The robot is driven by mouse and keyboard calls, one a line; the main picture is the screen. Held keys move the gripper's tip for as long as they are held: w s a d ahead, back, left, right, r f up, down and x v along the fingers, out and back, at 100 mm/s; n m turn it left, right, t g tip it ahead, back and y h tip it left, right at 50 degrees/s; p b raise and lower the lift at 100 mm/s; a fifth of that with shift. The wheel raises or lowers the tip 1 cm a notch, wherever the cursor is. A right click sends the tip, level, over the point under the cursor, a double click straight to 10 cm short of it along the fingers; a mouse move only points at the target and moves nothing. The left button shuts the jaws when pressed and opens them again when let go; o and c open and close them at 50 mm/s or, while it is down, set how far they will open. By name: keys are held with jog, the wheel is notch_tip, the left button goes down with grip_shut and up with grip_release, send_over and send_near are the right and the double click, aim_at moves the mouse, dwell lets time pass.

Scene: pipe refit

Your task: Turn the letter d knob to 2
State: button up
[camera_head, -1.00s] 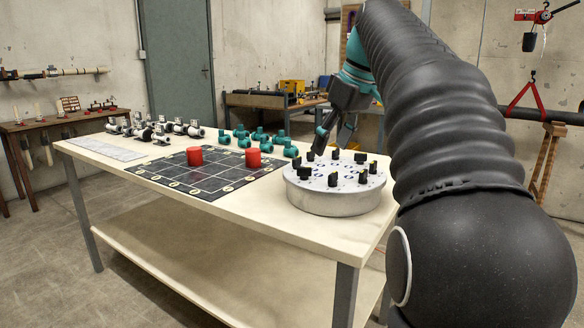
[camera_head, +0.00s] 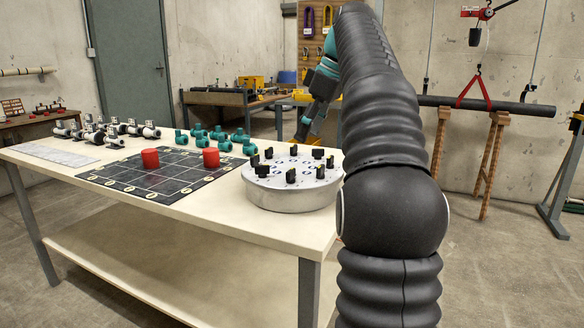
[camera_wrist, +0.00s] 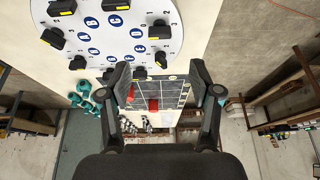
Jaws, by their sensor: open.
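A round pale dial drum (camera_head: 291,199) stands on the right end of the table. Its top carries several black knobs with yellow marks and blue letter discs. In the wrist view the dial plate (camera_wrist: 117,55) fills the upper left, with knobs around its rim, one of them a rim knob (camera_wrist: 158,30), and small numbers beside them. I cannot tell for sure which knob is letter d. My gripper (camera_head: 309,128) is open and empty, above the far side of the drum and apart from the knobs. In the wrist view its fingers (camera_wrist: 160,88) are spread below the plate.
The table (camera_head: 150,203) also holds a black grid board (camera_head: 125,178) with two red cylinders, one a left cylinder (camera_head: 150,158). Teal fittings (camera_head: 219,134) and white-and-black fittings (camera_head: 125,130) stand behind it. Bare table lies in front of the drum.

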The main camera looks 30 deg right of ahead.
aim_at(291, 170)
jog(key=x, duration=1)
jog(key=shift+f, duration=0.1)
jog(key=c, duration=1.1)
